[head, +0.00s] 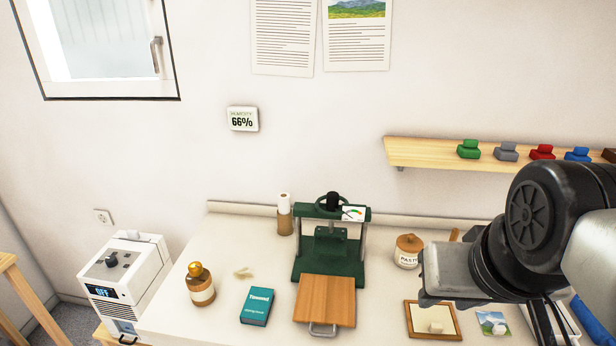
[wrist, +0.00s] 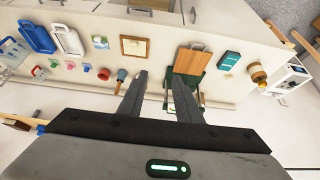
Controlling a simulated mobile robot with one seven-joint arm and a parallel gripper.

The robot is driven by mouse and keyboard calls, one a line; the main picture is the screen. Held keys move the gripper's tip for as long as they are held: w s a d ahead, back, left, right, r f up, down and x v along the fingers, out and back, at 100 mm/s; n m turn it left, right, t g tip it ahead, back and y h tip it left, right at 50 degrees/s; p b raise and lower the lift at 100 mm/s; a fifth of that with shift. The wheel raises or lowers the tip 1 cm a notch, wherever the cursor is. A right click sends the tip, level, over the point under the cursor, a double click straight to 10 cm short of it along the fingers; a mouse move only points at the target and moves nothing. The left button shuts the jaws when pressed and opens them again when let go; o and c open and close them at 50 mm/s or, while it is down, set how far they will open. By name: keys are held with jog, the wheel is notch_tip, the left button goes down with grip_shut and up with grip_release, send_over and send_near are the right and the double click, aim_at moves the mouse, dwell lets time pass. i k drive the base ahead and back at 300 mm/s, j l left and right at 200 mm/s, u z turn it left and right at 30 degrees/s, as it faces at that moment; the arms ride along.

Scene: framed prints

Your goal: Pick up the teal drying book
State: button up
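The teal drying book (head: 257,306) lies flat on the white worktop, left of the wooden board of the green press. It also shows in the wrist view (wrist: 229,60), right of the press. My gripper (wrist: 167,74) is open and empty, with its two fingers apart. In the wrist view its fingers point over the worktop, left of the book and not touching it. In the head view my arm is at the right, well away from the book.
A green press (head: 332,245) with a wooden board (head: 325,300) stands just right of the book. A gold-capped bottle (head: 200,285) stands left of it. A paste jar (head: 408,250) and a wooden frame (head: 432,320) are further right. A shelf (head: 430,153) with coloured blocks is on the wall.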

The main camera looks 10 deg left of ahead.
aim_at(259, 302)
jog(key=i+j, duration=0.1)
jog(key=j, duration=1.65)
jog(key=i, duration=0.05)
